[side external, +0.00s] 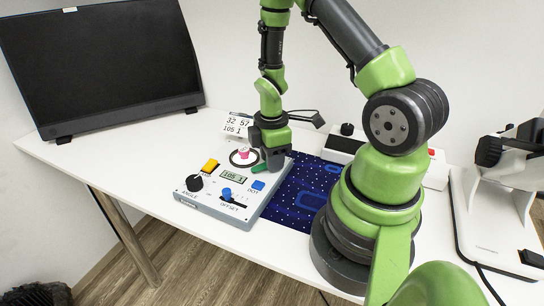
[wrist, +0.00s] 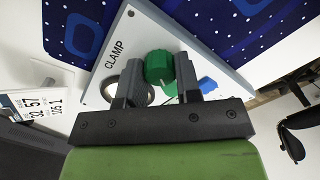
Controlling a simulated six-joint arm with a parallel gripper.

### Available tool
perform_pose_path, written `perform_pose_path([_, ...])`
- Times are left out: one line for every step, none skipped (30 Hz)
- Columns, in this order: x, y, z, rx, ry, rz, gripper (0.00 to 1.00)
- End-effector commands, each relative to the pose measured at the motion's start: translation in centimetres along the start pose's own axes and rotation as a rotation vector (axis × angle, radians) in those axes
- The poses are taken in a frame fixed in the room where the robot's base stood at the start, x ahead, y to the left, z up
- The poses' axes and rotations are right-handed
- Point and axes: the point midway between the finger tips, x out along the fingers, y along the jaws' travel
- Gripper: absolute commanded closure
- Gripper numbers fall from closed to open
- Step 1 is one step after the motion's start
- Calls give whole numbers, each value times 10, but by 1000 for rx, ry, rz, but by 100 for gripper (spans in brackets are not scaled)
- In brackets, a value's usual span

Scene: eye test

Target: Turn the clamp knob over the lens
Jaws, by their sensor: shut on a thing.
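The green clamp knob (wrist: 158,66) sits between the two fingers of my gripper (wrist: 161,76) in the wrist view, beside the printed word CLAMP. My gripper is shut on the knob. In the side view my gripper (side external: 273,160) is low over the back right of the white instrument box (side external: 232,208), and the knob is mostly hidden by it. A dark ring (side external: 234,160) with a pink piece (side external: 244,154) at it lies beside the gripper. I cannot tell clearly whether a lens is in the ring.
A number card (side external: 237,123) stands behind. A blue patterned mat (side external: 292,203) lies right.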

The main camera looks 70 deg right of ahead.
Motion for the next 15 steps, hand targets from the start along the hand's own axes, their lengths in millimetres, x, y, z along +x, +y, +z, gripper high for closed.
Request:
perform_pose_path([0, 0, 0, 45, 1, 2, 92])
perform_pose_path([0, 0, 0, 73, 1, 2, 92])
perform_pose_path([0, 0, 0, 111, 1, 2, 92])
perform_pose_path([0, 1, 0, 140, 1, 2, 92])
perform_pose_path([0, 1, 0, 168, 1, 3, 92])
perform_pose_path([0, 1, 0, 206, 1, 3, 92])
perform_pose_path([0, 1, 0, 234, 1, 3, 92])
perform_pose_path([0, 1, 0, 263, 1, 3, 92])
perform_pose_path([0, 1, 0, 301, 1, 3, 92])
perform_pose_path([0, 1, 0, 329, 1, 3, 92])
perform_pose_path([0, 1, 0, 358, 1, 3, 92])
perform_pose_path([0, 1, 0, 395, 1, 3, 92])
perform_pose_path([0, 1, 0, 424, 1, 3, 92])
perform_pose_path([0, 1, 0, 452, 1, 3, 92])
perform_pose_path([0, 1, 0, 489, 1, 3, 92])
